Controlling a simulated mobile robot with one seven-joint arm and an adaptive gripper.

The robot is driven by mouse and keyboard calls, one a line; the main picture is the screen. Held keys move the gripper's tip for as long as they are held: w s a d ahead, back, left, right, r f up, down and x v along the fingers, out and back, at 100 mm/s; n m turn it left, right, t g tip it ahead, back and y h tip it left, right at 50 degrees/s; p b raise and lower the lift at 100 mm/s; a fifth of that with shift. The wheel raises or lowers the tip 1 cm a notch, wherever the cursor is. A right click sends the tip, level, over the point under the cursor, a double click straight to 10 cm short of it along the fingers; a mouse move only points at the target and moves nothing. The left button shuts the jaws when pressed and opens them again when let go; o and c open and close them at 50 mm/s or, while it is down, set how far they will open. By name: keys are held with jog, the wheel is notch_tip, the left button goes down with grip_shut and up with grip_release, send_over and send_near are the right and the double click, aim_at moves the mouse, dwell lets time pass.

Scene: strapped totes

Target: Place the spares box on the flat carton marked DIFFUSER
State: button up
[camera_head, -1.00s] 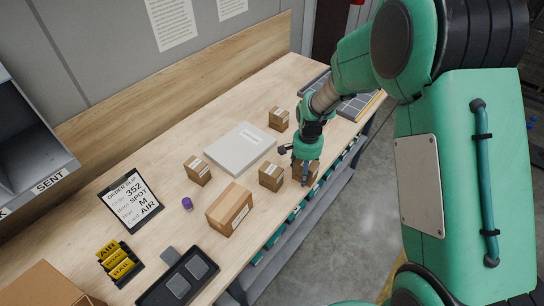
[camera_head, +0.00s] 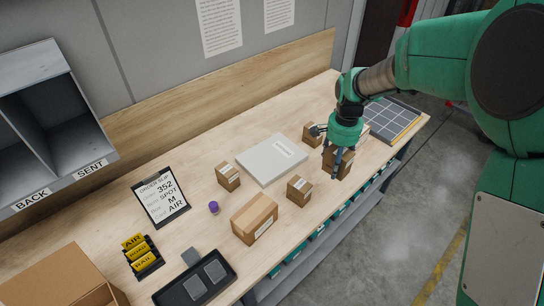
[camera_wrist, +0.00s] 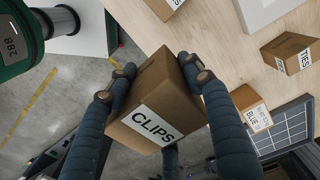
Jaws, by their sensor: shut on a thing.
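My gripper (camera_head: 337,156) is shut on a small brown box (camera_head: 341,165), near the front edge of the bench. In the wrist view the fingers of my gripper (camera_wrist: 160,72) clasp this box (camera_wrist: 160,92) from both sides; its white label reads CLIPS. The flat pale grey carton (camera_head: 268,158) lies on the bench to the left of my gripper, its top bare apart from a label too small to read. A corner of the flat carton (camera_wrist: 268,10) shows in the wrist view. I can read no box label that says spares.
Small boxes stand at the carton's left (camera_head: 228,177), front (camera_head: 299,191) and right (camera_head: 311,132). A larger box (camera_head: 254,218) stands nearer. In the wrist view one box (camera_wrist: 290,52) reads TIES. A grey gridded tray (camera_head: 390,118) lies at the bench's right end.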

jog(key=w+a, duration=0.8)
jog(key=a, duration=0.2)
send_over(275, 166)
jog(key=shift+m, duration=0.4)
notch_tip(275, 166, down, 5)
jog(key=shift+f+p, duration=0.1)
jog(key=shift+p, duration=0.35)
jog(key=shift+f+b, duration=0.35)
jog(key=shift+f, duration=2.15)
jog(key=shift+f+b, duration=0.35)
jog(key=shift+f, duration=2.15)
jog(key=shift+f, duration=0.1)
